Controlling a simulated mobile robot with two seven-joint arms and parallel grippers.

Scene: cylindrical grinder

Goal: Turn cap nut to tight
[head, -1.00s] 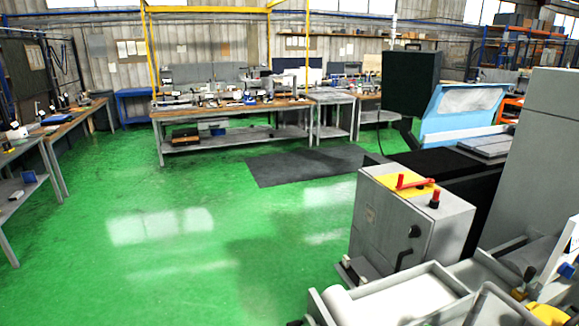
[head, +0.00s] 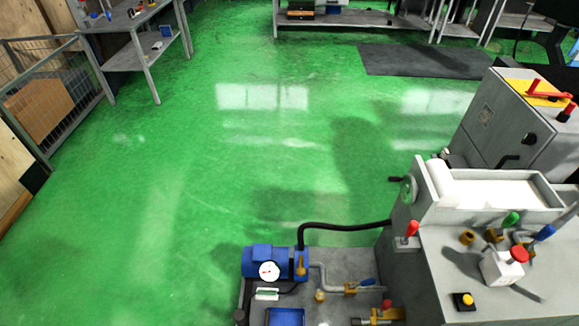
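Neither of my grippers shows in the head view. I cannot tell for certain which part is the cap nut. A small brass piece (head: 467,237) sits on top of the grey machine (head: 440,270) at the right. Brass fittings (head: 320,296) also sit on the pipework beside a blue pump (head: 270,262) at the lower middle. They are too small to tell whether any is loose or tight.
A black hose (head: 340,226) runs to the pump. The green floor (head: 190,180) is clear at the left. A mesh fence (head: 55,90) stands far left.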

